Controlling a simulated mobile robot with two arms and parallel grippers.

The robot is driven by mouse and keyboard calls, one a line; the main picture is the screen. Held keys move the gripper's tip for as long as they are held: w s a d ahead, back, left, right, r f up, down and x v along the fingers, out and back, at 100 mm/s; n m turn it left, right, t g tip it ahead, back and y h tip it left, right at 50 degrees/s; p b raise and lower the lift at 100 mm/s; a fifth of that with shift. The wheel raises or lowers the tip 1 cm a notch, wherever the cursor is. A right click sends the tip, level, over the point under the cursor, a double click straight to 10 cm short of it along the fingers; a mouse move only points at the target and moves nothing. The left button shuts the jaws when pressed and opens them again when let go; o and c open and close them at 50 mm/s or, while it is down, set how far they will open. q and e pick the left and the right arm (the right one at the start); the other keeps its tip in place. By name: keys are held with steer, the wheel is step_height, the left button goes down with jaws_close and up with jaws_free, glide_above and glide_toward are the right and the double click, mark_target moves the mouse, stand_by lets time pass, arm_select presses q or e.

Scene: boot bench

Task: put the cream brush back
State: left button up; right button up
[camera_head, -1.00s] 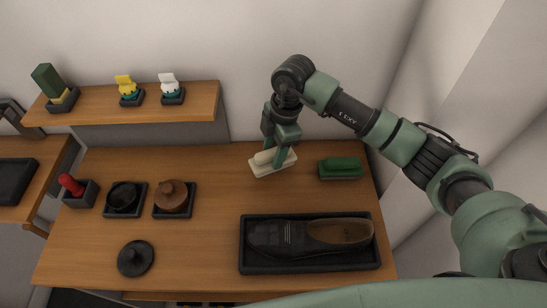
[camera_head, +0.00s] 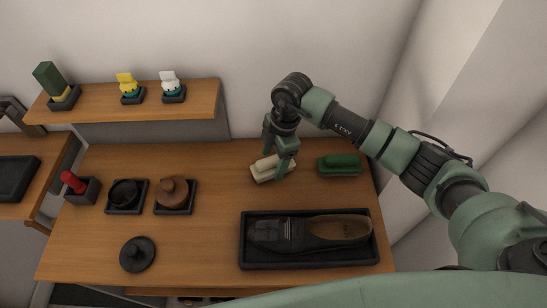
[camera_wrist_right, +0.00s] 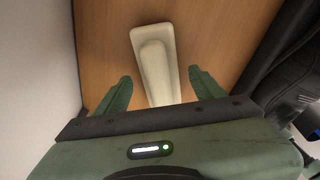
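The cream brush (camera_head: 262,170) lies on the wooden bench top, behind the shoe tray and left of the green brush (camera_head: 339,164). My right gripper (camera_head: 273,172) is over it, pointing down, and a finger hides part of it in the head view. In the right wrist view the cream brush (camera_wrist_right: 157,66) lies between and beyond the two spread fingers of the gripper (camera_wrist_right: 161,85), with gaps on both sides. The right gripper is open. My left gripper is not in view.
A black tray (camera_head: 372,263) holds a dark shoe (camera_head: 300,234). Left are a brown lidded pot (camera_head: 173,192), a black tin (camera_head: 124,193), a red-handled item (camera_head: 73,183) and a black lid (camera_head: 137,254). A shelf (camera_head: 200,113) behind holds small items. The middle bench is clear.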

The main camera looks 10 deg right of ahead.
steer(key=shift+r, duration=0.55)
step_height(320, 180, up, 11)
steer(key=d+b, duration=0.2)
steer(key=b, duration=0.1)
steer(key=shift+b, duration=0.3)
